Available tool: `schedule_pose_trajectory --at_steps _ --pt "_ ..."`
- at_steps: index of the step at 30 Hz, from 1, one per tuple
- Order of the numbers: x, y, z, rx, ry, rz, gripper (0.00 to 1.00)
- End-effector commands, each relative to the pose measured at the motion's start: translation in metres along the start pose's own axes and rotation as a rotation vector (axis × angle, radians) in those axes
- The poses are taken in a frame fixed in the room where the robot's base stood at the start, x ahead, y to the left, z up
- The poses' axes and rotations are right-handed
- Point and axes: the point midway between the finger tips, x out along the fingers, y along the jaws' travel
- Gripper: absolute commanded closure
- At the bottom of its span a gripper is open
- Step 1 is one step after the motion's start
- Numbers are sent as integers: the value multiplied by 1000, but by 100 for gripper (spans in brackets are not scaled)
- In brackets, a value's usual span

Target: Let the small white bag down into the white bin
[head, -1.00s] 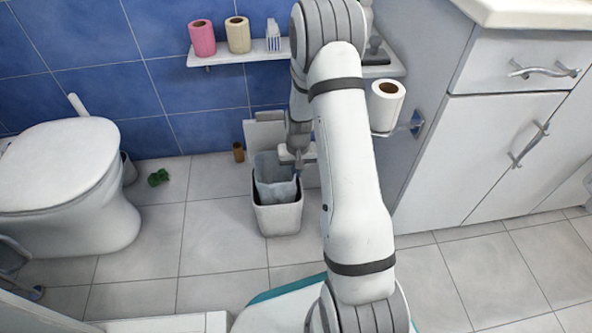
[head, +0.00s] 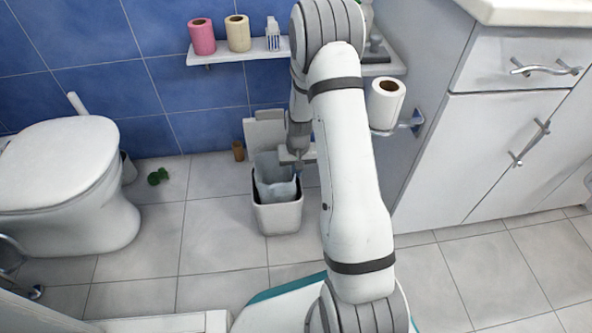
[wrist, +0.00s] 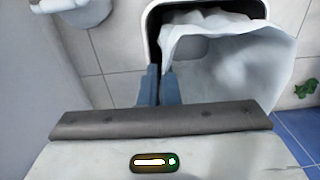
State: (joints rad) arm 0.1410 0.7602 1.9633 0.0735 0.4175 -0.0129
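The small white bag (head: 274,176) hangs mostly inside the open white bin (head: 279,219), with its upper part standing above the rim. In the wrist view the bag (wrist: 235,62) is open-mouthed and spreads past the bin's dark-lined rim (wrist: 149,28). My gripper (head: 294,158) is at the bag's upper right edge. In the wrist view the gripper's two blue-grey fingers (wrist: 160,72) are close together, with the bag's edge between their tips. The bag's bottom is hidden inside the bin.
The bin's raised lid (head: 264,131) stands behind the bag. A brown roll (head: 238,151) and a green item (head: 158,176) lie on the floor to the left. The toilet (head: 70,185) is farther left, the cabinet (head: 480,150) at right. A shelf (head: 235,55) is above.

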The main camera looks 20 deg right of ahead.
Motion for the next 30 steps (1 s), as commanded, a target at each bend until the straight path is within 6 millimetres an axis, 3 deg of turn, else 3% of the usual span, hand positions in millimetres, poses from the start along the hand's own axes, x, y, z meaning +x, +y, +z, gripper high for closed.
schedule_pose_trajectory --at_steps 30 --pt "21 1 0 1 0 0 100"
